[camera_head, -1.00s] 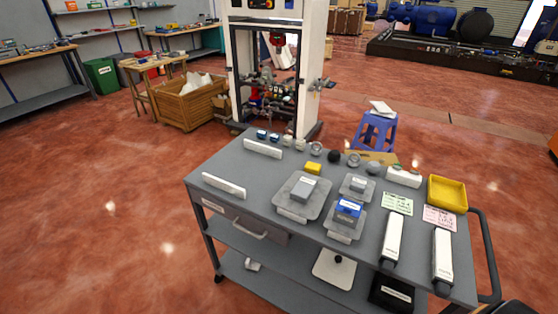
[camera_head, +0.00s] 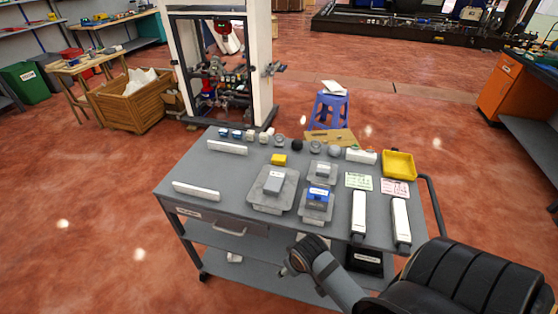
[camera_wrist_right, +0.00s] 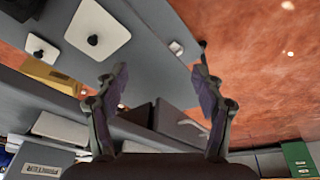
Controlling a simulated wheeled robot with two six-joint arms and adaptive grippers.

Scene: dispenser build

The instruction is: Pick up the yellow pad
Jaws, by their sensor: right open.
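The yellow pad (camera_head: 279,159) is a small yellow block on the grey top of the cart (camera_head: 240,167), behind a grey plate with a grey box on it. Nothing holds it. My right arm comes in from the lower right in the head view, and its hand (camera_head: 308,252) is low by the cart's front side, below the top and well away from the pad. In the right wrist view my right gripper (camera_wrist_right: 160,82) is open with nothing between its fingers. I cannot make out the pad there. My left gripper is not in view.
A blue block (camera_head: 318,194) sits on a plate right of the grey box (camera_head: 273,183). White bars (camera_head: 359,213), cards (camera_head: 359,181) and a yellow tray (camera_head: 399,165) fill the right side. Small round parts line the back edge. The cart top's left middle is clear.

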